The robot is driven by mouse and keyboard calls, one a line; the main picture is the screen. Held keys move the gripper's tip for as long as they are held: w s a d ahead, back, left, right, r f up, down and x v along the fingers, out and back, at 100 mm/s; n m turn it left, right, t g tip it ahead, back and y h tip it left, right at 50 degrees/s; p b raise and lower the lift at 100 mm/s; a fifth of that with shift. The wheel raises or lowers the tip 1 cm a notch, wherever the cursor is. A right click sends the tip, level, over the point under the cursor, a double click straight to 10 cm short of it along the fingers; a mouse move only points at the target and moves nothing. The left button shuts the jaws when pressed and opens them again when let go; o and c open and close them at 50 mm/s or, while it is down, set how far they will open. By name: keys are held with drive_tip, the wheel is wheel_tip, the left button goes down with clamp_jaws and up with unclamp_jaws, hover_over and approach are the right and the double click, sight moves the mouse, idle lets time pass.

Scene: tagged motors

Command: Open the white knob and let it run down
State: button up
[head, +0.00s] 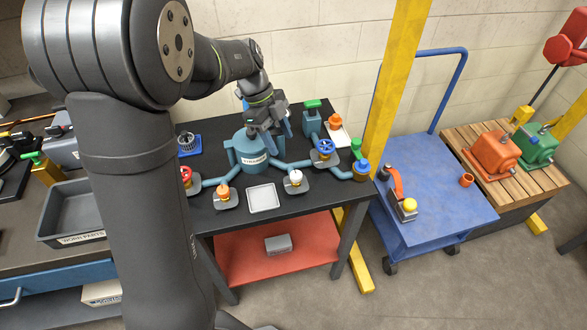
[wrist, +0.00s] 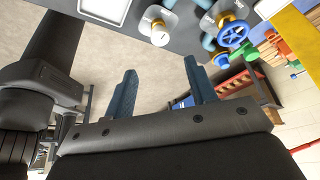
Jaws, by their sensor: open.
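The white knob (head: 295,176) sits on a grey-based valve at the front right of the blue pipework on the black table. In the wrist view a pale knob with yellow below it (wrist: 160,35) shows at the top, beyond my fingertips; I take it to be the same one. My gripper (head: 270,130) is above the blue tank (head: 252,150), behind and left of the white knob, and apart from it. In the wrist view the two blue fingers of my gripper (wrist: 158,75) stand wide apart with nothing between them.
Other valves stand close by: a blue handwheel (head: 325,148), an orange knob (head: 223,192) and a red knob (head: 186,174). A white tray (head: 263,198) lies left of the white knob. A yellow post (head: 388,100) rises at the table's right, before a blue cart (head: 440,205).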

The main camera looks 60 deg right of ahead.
sight(295, 174)
drive_tip(key=x, duration=1.1)
drive_tip(key=shift+f, duration=0.15)
drive_tip(key=c, duration=0.9)
drive_tip(key=shift+c, duration=0.2)
